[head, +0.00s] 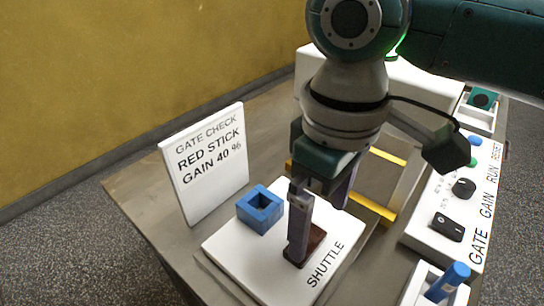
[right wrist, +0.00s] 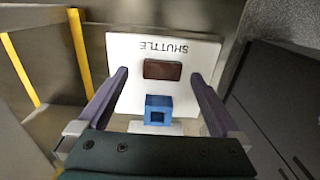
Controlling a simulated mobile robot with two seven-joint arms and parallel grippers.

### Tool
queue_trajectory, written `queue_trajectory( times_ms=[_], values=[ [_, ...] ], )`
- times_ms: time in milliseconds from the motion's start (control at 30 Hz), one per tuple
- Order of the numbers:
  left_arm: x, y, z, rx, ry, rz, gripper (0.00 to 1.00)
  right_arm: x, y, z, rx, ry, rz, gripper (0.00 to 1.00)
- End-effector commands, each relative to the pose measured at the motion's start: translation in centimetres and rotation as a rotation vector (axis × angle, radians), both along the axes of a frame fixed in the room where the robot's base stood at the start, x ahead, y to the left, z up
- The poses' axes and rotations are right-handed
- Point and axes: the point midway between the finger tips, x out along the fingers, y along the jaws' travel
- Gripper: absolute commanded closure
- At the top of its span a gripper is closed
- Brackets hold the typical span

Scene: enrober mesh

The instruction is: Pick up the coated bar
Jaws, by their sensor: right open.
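The coated bar, a small dark brown block (head: 314,240), lies on the white shuttle plate (head: 240,250) and is partly hidden behind a finger of my right gripper. In the right wrist view the whole brown bar (right wrist: 162,69) shows, lying crosswise between the two fingers with clear gaps on both sides. My right gripper (head: 320,222) is open, pointing down over the plate, and holds nothing. Its fingertips also show in the right wrist view (right wrist: 160,77). I cannot tell how high the tips are above the plate. My left gripper is not in view.
A blue square holder (head: 261,209) with an opening stands on the plate beside the bar. A white sign (head: 205,165) reads "GATE CHECK RED STICK GAIN 40 %". A control box (head: 450,215) with knob and switch stands right. Yellow strips (head: 373,207) lie behind the gripper.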

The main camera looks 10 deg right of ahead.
Motion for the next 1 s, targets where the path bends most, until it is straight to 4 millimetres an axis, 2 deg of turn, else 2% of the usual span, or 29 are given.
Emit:
queue_trajectory(
  times_ms=[100,233,533,1000],
  values=[
    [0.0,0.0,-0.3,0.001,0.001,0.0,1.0,0.0,0.4,-2.1,-0.002,0.002,-0.001,0.0],
    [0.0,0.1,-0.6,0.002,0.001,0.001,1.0,0.0,0.5,-3.9,0.0,0.002,0.001,0.0],
    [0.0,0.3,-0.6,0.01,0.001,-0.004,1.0,0.0,0.5,-4.4,0.0,-0.001,0.001,0.0],
    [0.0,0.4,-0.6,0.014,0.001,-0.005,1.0,0.0,0.5,-4.4,0.0,-0.001,0.001,0.52]
  ],
)
